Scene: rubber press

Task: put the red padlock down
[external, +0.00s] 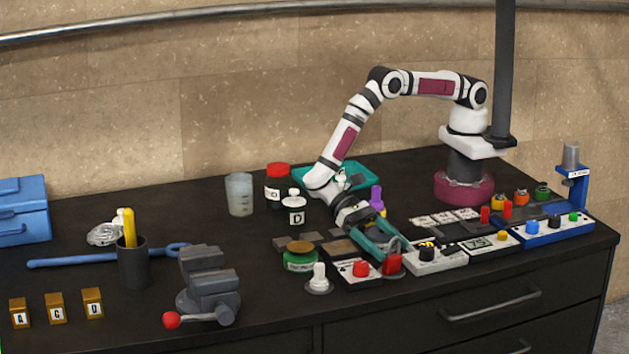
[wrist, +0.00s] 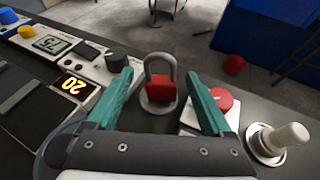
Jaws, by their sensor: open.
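The red padlock (wrist: 161,92) with a grey shackle stands upright between my gripper's fingers in the wrist view, apart from both of them. It appears to stand on a round grey disc on the black bench top. In the external view the padlock (external: 393,264) shows near the bench's front edge, partly behind the fingers. My gripper (wrist: 163,90) has green fingers spread wide, with clear gaps on both sides of the padlock. It also shows in the external view (external: 383,243), reaching down to the padlock.
The grey vise (external: 208,285) is further left.

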